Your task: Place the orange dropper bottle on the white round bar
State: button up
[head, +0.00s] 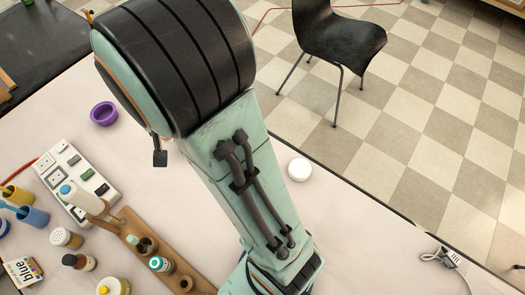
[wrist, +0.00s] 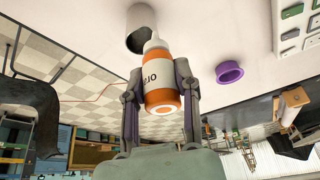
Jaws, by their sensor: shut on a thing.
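My gripper (wrist: 160,95) is shut on the orange dropper bottle (wrist: 161,97), with one finger on each side of it. The bottle has a white label and a white nozzle, and the wrist view looks upside down, so the nozzle appears to point towards the table. A pale round thing with a shaded side (wrist: 140,28), likely the white round bar, is just past the nozzle; I cannot tell whether they touch. In the head view the white round bar (head: 299,169) lies on the table right of my arm. The bottle and gripper fingers are hidden there.
A purple bowl (head: 104,114) stands on the table (head: 130,180). A white power strip (head: 77,183), a wooden holder (head: 165,252) and several bottles crowd the left. A plug with cord (head: 440,257) lies at the right edge. The table around the bar is clear.

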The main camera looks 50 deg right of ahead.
jog(key=shift+s+m, duration=0.2)
jog(key=shift+m, duration=0.5)
jog(key=s+d+f+m+g+h, duration=0.1)
jog(key=s+d+m+g+h, duration=0.15)
jog(key=m, duration=0.35)
jog(key=m+g+y, duration=0.2)
jog(key=m+g, duration=0.4)
jog(key=m, duration=1.1)
send_over(300, 168)
jog(key=shift+t, duration=0.25)
notch_tip(300, 168, down, 9)
jog(key=shift+r, duration=0.1)
jog(key=shift+f, duration=0.2)
jog(key=o, duration=1)
jog(key=shift+f, duration=0.1)
jog(key=shift+c, duration=0.2)
